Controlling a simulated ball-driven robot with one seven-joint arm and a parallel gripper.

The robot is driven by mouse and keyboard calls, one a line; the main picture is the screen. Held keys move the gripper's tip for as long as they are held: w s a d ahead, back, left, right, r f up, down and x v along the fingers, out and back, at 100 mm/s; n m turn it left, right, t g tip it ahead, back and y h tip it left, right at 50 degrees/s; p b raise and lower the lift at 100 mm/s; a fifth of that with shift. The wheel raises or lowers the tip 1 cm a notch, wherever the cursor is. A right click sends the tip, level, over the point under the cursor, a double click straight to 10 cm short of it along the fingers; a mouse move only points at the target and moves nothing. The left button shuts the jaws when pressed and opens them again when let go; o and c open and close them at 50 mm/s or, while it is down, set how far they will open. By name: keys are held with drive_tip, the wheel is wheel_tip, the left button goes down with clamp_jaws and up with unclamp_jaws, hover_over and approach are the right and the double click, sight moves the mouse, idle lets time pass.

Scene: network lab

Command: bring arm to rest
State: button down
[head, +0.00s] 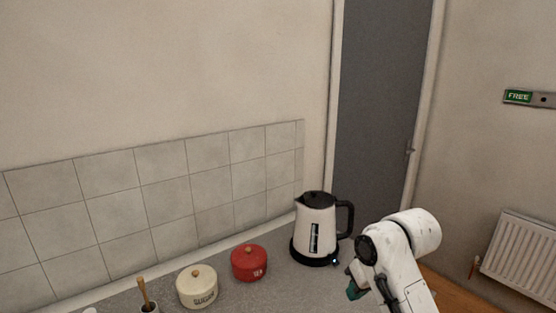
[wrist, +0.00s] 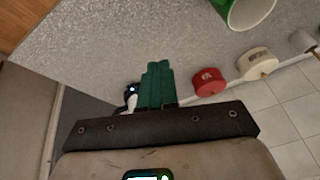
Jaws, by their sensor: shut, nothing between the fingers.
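My gripper (wrist: 157,70) has green fingers, closed together with nothing between them, in the wrist view. In the head view my white arm is at the lower right, and a green part of my gripper (head: 355,291) shows at its left side, partly hidden by the arm. The gripper is near the counter's right end, to the right of and in front of the kettle. How high it is above the counter I cannot tell.
A white and black kettle (head: 315,229) stands on the grey counter (head: 245,295), beside a red pot (head: 249,263) and a cream pot (head: 197,288). A green container (wrist: 248,12) shows at the wrist view's top edge. A grey door (head: 375,110) and a radiator (head: 522,258) are beyond.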

drive_tip(key=s+f+m+t, duration=0.1)
drive_tip(key=s+f+m, duration=0.1)
drive_tip(key=s+f, duration=0.95)
drive_tip(key=s+d+f+m+h, duration=0.1)
drive_tip(key=s+d+f, duration=0.1)
drive_tip(key=s+d, duration=0.5)
drive_tip(key=s+d+f+m+h, duration=0.1)
drive_tip(key=s+d+h, duration=0.1)
drive_tip(key=s, duration=0.9)
drive_tip(key=s+f+g+b, duration=0.1)
drive_tip(key=s+f+b, duration=0.4)
drive_tip(key=f, duration=0.3)
drive_tip(key=s+d+f+g+b, duration=0.1)
drive_tip(key=s+f+g+b, duration=0.1)
drive_tip(key=s+f+b, duration=0.3)
wheel_tip(320, 180, down, 3)
drive_tip(key=shift+s+d+f+g, duration=0.1)
drive_tip(key=shift+s+d+g, duration=0.1)
drive_tip(key=shift+d+g, duration=0.1)
